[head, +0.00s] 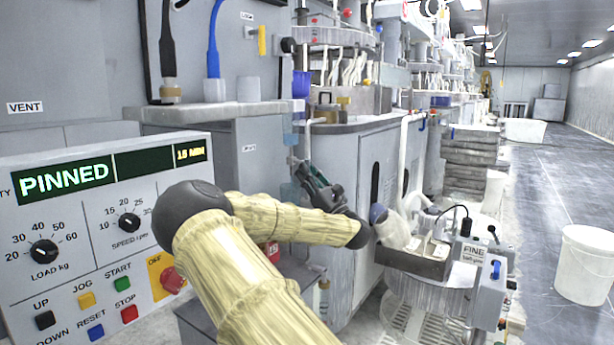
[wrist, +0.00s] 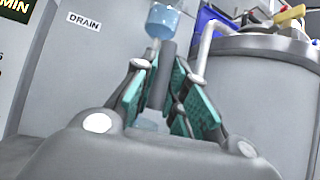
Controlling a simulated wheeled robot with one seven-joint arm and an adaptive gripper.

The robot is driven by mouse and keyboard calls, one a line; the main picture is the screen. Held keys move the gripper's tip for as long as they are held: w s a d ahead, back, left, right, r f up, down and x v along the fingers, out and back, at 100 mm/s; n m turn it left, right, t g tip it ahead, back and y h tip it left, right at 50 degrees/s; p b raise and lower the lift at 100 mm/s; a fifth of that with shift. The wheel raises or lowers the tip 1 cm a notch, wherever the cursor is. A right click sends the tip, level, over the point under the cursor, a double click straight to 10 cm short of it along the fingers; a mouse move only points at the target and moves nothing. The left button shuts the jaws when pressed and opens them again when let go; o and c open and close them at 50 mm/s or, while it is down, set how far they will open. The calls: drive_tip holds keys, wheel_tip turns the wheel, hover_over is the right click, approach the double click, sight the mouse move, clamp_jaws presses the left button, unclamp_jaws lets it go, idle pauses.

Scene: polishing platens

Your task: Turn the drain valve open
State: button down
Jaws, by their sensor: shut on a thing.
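The drain valve shows in the wrist view as a grey upright handle (wrist: 168,58) just below a clear blue tube (wrist: 160,21). My gripper (wrist: 164,88), with teal finger pads, is closed around this handle from both sides. The handle's lower part and the valve body are hidden behind the fingers. A DRAIN label (wrist: 84,20) is on the grey cabinet wall to the left. In the head view my gripper (head: 312,178) is by the cabinet's corner, below the blue tube (head: 290,139). The valve is too small there to tell its angle.
A control panel (head: 108,225) reading PINNED stands at the left. A grey rounded cabinet (head: 345,160) is just right of my gripper.

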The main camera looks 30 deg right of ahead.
drive_tip(key=c, duration=1.4)
unclamp_jaws()
drive_tip(key=shift+c, duration=0.2)
